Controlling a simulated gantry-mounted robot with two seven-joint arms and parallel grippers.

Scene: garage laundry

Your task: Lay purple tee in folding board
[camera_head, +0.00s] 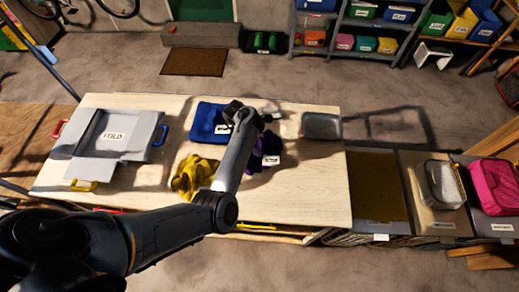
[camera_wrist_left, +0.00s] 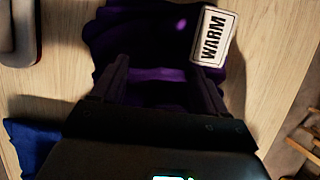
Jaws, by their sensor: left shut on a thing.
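The purple tee (camera_head: 272,145) lies bunched on the right-middle of the pale wooden table, partly hidden behind my left arm. It also fills the space between the fingers in the left wrist view (camera_wrist_left: 150,25), with a white WARM label (camera_wrist_left: 211,36) beside it. My left gripper (camera_wrist_left: 163,80) is over the tee, its fingers shut on the dark purple cloth; the exact grip is in shadow. The folding board (camera_head: 148,128), grey with a FOLD label and coloured handles, lies at the table's left end, well apart from the gripper. My right gripper is not in view.
A blue cloth (camera_head: 206,121) lies left of the tee, and a crumpled yellow cloth (camera_head: 187,178) lies nearer the front edge. A grey tray (camera_head: 321,126) stands at the table's right end. Labelled bins line the right side beyond the table (camera_head: 310,200).

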